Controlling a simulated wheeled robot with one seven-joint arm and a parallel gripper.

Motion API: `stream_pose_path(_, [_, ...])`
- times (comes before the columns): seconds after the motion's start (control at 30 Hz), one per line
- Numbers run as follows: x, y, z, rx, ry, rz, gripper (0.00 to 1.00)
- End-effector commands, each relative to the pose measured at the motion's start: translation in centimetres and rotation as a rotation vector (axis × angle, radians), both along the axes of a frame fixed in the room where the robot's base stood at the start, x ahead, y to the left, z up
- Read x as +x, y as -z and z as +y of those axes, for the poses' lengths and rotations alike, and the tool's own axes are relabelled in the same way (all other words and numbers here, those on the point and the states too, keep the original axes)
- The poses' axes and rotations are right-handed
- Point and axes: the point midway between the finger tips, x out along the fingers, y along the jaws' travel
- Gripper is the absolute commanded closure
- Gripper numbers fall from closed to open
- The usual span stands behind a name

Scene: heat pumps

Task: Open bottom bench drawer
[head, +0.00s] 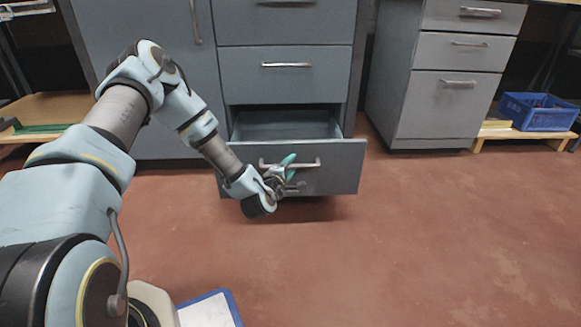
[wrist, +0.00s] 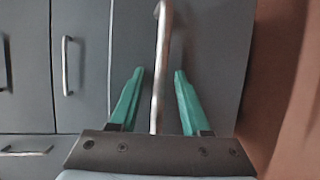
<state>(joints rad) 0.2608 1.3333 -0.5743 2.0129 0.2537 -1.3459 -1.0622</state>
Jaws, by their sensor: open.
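The bottom bench drawer (head: 338,166) is grey and stands pulled out from the bench, with its inside showing from above in the head view. Its metal bar handle (head: 308,163) runs across the front. My gripper (head: 287,172) is at the left part of this handle. In the wrist view the green fingers of my gripper (wrist: 158,75) are open, one on each side of the handle (wrist: 161,60), with gaps between fingers and bar. My wrist hides part of the drawer front's left side in the head view.
A shut drawer (head: 290,85) sits above the open one. A second grey cabinet (head: 435,110) stands to the right. A blue crate (head: 540,118) sits on a low wooden shelf at far right. The red floor in front and to the right is clear.

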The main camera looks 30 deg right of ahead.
Motion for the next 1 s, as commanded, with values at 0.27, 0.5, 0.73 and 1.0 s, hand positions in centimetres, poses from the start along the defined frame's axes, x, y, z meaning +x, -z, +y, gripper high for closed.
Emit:
stream_pose_path(0.27, [-1.8,-0.7,1.9,0.001,0.001,0.004,0.53])
stream_pose_path(0.5, [-4.9,-1.6,5.4,0.002,0.000,0.004,0.53])
stream_pose_path(0.73, [-6.8,-2.0,7.5,0.001,0.001,0.001,0.53])
stream_pose_path(1.0, [-7.1,-2.0,7.9,0.000,0.000,0.000,0.53])
